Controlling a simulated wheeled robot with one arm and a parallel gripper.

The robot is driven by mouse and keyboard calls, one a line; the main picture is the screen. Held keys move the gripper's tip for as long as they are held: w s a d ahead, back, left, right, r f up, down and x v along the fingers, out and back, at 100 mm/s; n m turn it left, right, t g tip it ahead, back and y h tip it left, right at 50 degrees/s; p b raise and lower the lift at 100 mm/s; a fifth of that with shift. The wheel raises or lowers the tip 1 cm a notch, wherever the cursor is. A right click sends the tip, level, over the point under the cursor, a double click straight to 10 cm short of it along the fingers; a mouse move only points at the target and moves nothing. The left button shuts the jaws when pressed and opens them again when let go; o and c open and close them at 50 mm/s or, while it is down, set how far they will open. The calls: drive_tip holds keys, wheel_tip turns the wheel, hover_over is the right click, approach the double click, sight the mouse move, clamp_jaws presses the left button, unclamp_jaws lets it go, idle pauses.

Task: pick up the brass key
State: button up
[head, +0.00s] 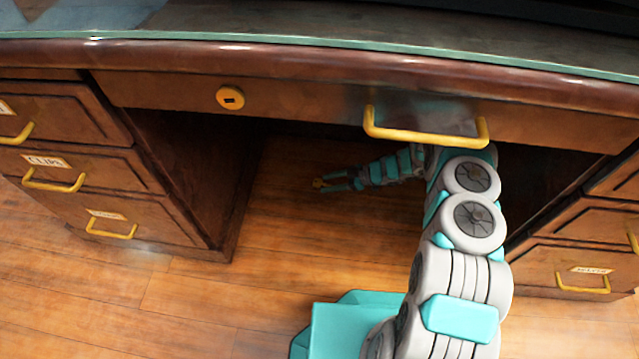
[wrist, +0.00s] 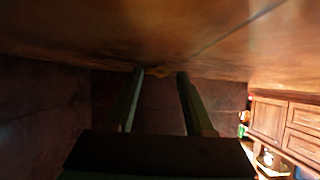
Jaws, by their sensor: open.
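The wooden desk front (head: 300,100) with a yellow drawer handle (head: 425,137) overhangs my arm. Drawer pedestals stand left (head: 160,215) and right (head: 560,255). The floor (head: 220,310) in front is clear. Lit wooden cabinets (wrist: 285,125) show at the right of the wrist view.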

sight(330, 185)
clamp_jaws()
idle(0.3)
drive_tip(key=shift+r, duration=0.15)
idle(0.4)
wheel_tip(330, 185, up, 10)
drive_tip(key=p, duration=0.1)
idle(0.4)
